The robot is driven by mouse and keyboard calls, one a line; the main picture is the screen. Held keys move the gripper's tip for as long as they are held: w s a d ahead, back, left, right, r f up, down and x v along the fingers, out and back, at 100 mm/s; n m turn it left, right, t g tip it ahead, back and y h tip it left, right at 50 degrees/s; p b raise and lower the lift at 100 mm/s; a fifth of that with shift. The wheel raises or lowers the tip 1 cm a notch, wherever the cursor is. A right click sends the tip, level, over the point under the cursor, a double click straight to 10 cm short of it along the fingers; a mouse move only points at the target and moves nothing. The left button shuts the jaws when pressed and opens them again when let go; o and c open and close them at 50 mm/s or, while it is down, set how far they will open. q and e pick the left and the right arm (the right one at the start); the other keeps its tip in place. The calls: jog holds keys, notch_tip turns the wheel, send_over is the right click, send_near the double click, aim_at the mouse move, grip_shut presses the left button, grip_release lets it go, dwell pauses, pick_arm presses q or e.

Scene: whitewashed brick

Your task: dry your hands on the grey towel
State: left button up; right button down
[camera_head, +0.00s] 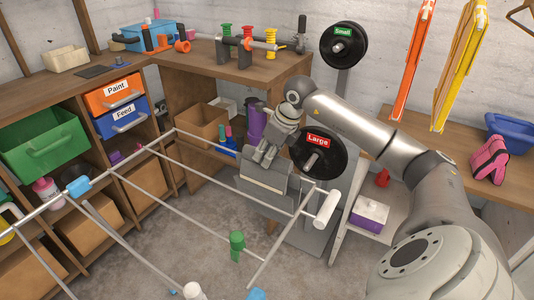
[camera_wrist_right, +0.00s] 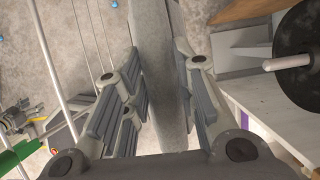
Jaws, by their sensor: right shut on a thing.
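The grey towel (camera_head: 265,169) hangs below my right gripper (camera_head: 267,152) in the head view, beside the wire rack. Its lower part is hard to tell from the grey surfaces behind it. In the right wrist view the towel (camera_wrist_right: 160,75) runs as a grey band between the two finger pads of my right gripper (camera_wrist_right: 159,85), which is shut on it. My left gripper is not in view.
A white drying rack (camera_head: 205,147) spans the front left. Weight plates marked Large (camera_head: 318,150) and Small (camera_head: 343,45) are just right of my right gripper and behind it. A wooden workbench (camera_head: 215,70) stands behind. A white shelf (camera_head: 375,215) with a purple box stands at right.

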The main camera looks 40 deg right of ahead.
jog(key=c, duration=1.1)
grip_release()
jog(key=v, duration=1.2)
jog(key=shift+s, duration=0.1)
